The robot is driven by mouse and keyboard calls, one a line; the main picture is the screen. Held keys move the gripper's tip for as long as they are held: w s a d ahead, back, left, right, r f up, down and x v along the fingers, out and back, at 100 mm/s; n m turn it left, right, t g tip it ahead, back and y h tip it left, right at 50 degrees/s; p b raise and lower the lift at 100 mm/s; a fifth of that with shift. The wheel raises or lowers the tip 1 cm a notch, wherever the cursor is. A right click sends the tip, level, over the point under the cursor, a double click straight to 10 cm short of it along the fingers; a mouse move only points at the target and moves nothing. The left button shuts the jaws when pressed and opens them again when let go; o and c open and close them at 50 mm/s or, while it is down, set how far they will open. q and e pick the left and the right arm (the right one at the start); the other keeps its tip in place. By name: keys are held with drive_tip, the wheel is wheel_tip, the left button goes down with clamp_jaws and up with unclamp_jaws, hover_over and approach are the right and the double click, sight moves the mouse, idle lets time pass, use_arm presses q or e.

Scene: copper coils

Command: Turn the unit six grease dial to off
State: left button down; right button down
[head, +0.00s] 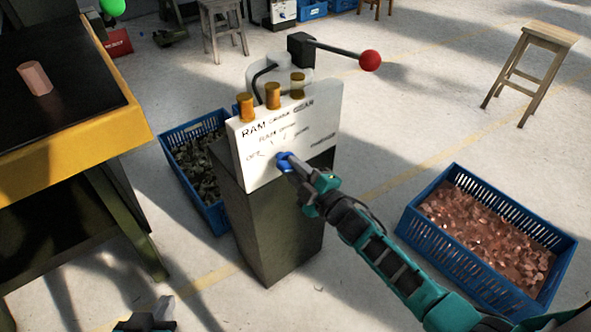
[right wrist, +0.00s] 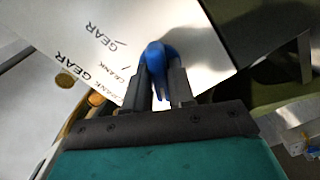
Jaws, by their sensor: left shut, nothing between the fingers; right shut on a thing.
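The grease dial is a blue knob (head: 283,160) low on the white panel (head: 318,115) of a dark green pedestal. Black marks and words stand above it, with OFF at the left and RAM, CRANK and GEAR further round. My right gripper (head: 288,165) is shut on the knob. In the right wrist view the blue knob (right wrist: 158,62) sits between the two grey fingers (right wrist: 160,85). I cannot tell exactly which mark the knob points at. My left gripper (head: 160,310) is at the bottom edge, away from the panel, mostly cut off.
Amber cups (head: 272,95) top the panel, with a red-balled lever (head: 369,61) behind. A blue crate (head: 452,262) of copper pieces stands right, another crate (head: 205,212) left. A yellow-edged bench (head: 90,147) is at left and a stool (head: 548,35) at upper right.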

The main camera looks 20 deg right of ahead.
idle(0.3)
use_arm(q)
drive_tip(key=shift+d, duration=0.1)
use_arm(e)
drive_tip(key=c, duration=1)
unclamp_jaws()
drive_tip(key=shift+c, duration=0.2)
use_arm(q)
drive_tip(key=shift+s+a+r+p, duration=0.2)
drive_tip(key=shift+r+p, duration=0.35)
drive_tip(key=shift+p, duration=0.4)
use_arm(e)
drive_tip(key=v, duration=1.3)
use_arm(q)
drive_tip(key=shift+w+r, duration=0.1)
